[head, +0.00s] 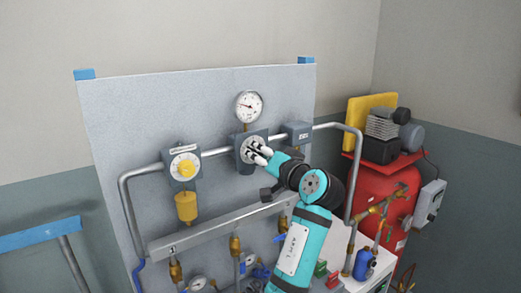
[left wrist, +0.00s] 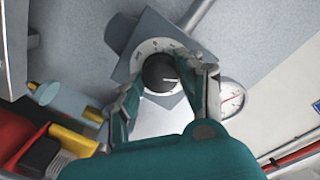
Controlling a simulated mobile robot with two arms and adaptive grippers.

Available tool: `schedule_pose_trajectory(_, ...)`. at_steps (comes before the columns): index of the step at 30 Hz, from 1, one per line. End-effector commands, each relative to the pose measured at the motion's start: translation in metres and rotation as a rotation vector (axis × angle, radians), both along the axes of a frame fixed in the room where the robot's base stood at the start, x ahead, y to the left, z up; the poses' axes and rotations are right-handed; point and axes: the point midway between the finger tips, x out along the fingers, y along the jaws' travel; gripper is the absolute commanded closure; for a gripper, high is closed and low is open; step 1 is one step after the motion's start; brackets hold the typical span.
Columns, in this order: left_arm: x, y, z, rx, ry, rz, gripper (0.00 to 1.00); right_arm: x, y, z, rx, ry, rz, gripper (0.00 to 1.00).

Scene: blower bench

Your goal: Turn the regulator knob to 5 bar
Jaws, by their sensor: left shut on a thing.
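The regulator (head: 243,159) is a grey block with a round pale dial on the upright panel, in the middle of the head view. Its black knob (left wrist: 160,71) shows in the left wrist view, with a white mark pointing right in that picture and a marked ring around it. My left gripper (head: 257,151) is closed around the knob, one finger on either side. The fingers hide most of the knob in the head view. The round pressure gauge (head: 249,106) sits just above the regulator; its needle points up-left, and its figures are too small to read. My right gripper is out of view.
A unit with a yellow knob (head: 187,170) and yellow bowl is left of the regulator. A grey box (head: 298,133) is on the pipe to the right. A red compressor tank (head: 380,195) stands at the right. Valves and fittings fill the lower bench.

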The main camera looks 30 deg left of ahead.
Motion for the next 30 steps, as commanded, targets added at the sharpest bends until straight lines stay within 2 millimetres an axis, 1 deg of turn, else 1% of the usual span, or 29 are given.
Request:
schedule_pose_trajectory(1, 0.000, 0.000, 0.005, 0.018, 0.039, -0.001, 0.94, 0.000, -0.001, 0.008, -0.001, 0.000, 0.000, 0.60)
schedule_pose_trajectory(18, 0.001, 0.000, 0.007, 0.228, 0.540, 0.001, 0.94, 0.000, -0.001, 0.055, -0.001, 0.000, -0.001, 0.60)
schedule_pose_trajectory(24, 0.001, 0.000, 0.006, 0.297, 0.708, 0.000, 0.94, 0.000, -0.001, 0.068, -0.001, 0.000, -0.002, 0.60)
schedule_pose_trajectory(30, 0.001, 0.000, 0.005, 0.357, 0.851, 0.001, 0.94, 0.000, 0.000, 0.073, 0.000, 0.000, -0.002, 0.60)
